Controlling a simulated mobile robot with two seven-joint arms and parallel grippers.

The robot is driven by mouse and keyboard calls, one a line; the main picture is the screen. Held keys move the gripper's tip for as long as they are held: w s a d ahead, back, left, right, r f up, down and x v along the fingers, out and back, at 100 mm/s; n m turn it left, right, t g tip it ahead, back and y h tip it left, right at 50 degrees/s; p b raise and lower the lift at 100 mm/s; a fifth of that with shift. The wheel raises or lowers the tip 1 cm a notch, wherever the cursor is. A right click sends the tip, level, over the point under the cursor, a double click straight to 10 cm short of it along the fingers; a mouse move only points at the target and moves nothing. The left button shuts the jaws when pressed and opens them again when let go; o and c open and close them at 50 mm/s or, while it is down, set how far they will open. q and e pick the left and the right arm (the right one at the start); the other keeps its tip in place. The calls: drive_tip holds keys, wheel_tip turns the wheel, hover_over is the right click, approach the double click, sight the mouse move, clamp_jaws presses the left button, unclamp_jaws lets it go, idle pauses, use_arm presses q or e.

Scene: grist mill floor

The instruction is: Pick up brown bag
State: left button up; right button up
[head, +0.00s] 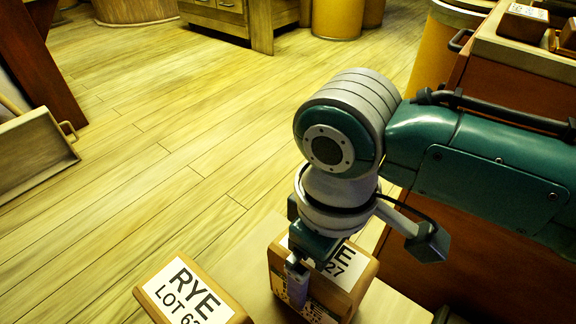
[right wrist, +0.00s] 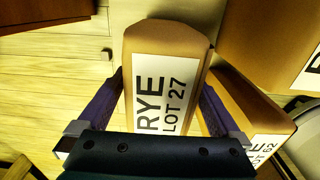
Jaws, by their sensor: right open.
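A brown bag (head: 360,285) with a white label stands on a pale surface (head: 245,262) at the bottom of the head view. In the right wrist view the same brown bag (right wrist: 165,50) shows the label "RYE LOT 27". My right gripper (head: 297,280) is right at this bag and hides part of its label. In the right wrist view the right gripper (right wrist: 162,82) is open, with one finger along each side of the bag. I cannot tell whether the fingers touch it. My left gripper is not in view.
A second brown bag (head: 155,284), labelled RYE with a partly cut-off lot number, lies to the left on the same surface. A wooden cabinet (head: 500,105) stands at the right. An open tray (head: 35,150) is at the far left. The plank floor between is clear.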

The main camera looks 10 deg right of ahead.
drive_tip(key=shift+f, duration=0.55)
clamp_jaws()
idle(0.4)
